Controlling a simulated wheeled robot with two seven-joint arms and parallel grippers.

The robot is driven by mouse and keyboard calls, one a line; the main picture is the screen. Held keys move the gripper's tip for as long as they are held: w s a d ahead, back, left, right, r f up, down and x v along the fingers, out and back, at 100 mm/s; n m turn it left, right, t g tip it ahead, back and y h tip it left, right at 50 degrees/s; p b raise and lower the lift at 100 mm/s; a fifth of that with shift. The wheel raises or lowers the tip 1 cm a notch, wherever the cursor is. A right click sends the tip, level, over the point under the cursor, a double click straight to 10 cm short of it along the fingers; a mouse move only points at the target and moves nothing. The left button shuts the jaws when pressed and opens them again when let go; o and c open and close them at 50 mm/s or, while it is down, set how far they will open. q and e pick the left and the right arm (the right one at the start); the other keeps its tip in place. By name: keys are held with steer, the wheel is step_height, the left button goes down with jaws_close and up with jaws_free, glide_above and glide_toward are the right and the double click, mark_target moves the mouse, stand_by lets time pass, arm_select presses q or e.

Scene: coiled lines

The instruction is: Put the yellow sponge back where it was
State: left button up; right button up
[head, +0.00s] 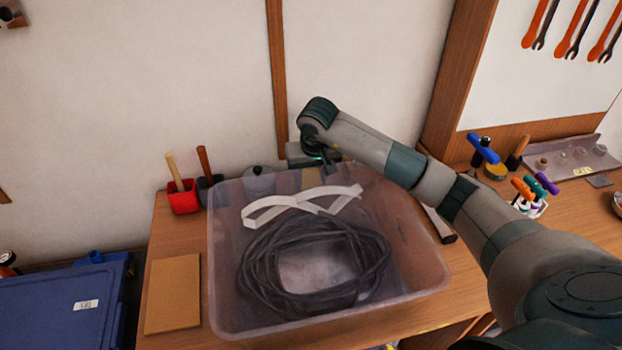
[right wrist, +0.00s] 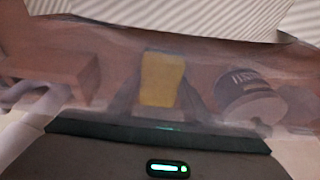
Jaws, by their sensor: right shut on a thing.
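The yellow sponge (right wrist: 162,80) shows upright in the right wrist view, between the two dark fingers of my right gripper (right wrist: 161,98). My right gripper is shut on it. In the head view my right gripper (head: 328,167) is at the far rim of the clear bin, near the wall, pointing down. My left gripper is not in view.
The clear bin (head: 428,262) holds a coiled black line (head: 262,275) and white straps (head: 335,193). A red holder (head: 183,198) stands left of it, near a tan board (head: 173,293). The right wrist view shows a brownish block (right wrist: 72,75) and a labelled round container (right wrist: 245,95).

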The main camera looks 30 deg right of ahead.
steer(key=o, duration=1)
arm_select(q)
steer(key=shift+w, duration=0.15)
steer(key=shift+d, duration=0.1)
arm_select(e)
steer(key=v, duration=0.2)
steer(key=shift+r, duration=0.3)
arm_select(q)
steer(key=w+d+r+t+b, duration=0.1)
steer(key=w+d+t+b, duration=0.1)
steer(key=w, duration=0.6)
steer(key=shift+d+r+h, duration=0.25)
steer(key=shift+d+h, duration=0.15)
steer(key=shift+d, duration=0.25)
arm_select(e)
steer(key=v, duration=0.9)
steer(key=shift+r, duration=0.35)
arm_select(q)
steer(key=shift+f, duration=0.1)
